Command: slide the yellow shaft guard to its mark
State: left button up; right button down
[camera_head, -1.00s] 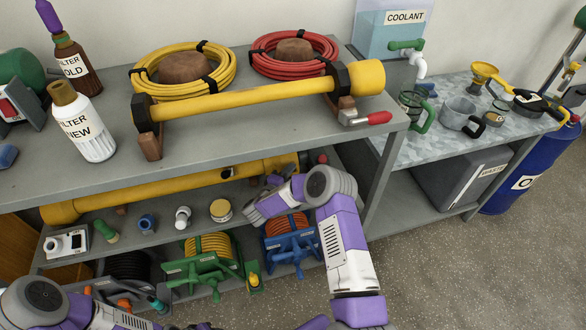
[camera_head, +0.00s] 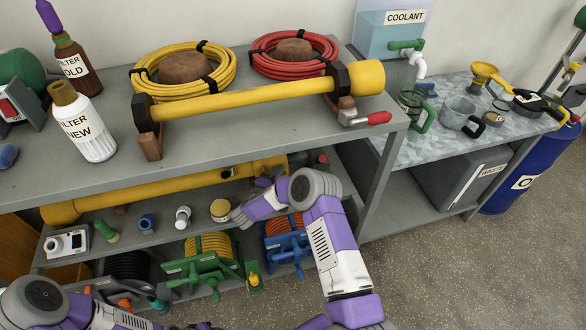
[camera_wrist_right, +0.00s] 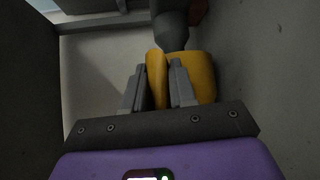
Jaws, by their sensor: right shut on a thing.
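The long yellow tube (camera_head: 150,192) lies on the shelf under the grey bench top. The yellow shaft guard (camera_head: 272,164) shows at its right end, partly behind my right arm. My right gripper (camera_head: 264,182) reaches in under the bench top at this end; its fingertips are hard to make out there. In the right wrist view, the gripper (camera_wrist_right: 157,92) is shut on a raised yellow part of the guard (camera_wrist_right: 205,75), with a grey shaft just beyond. I cannot make out the mark clearly. My left arm shows at the bottom left, but its gripper is out of view.
On the bench top (camera_head: 225,130), a second yellow shaft (camera_head: 240,97) rests on brown supports. Small jars and fittings stand along the shelf front, with a green hose reel (camera_head: 205,268) and a blue one (camera_head: 287,245) below. A bench leg (camera_head: 385,185) stands right of my arm.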

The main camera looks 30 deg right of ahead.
jog(key=shift+w+a, duration=0.2)
jog(key=shift+a, duration=0.6)
jog(key=shift+w+a, duration=0.2)
jog(key=shift+a, duration=0.55)
jog(key=c, duration=0.8)
grip_release()
jog(key=shift+c, duration=0.2)
jog(key=shift+a, duration=0.15)
jog(key=p+v, duration=0.2)
jog(key=v, duration=0.5)
jog(key=shift+s, duration=0.15)
jog(key=shift+a, duration=0.15)
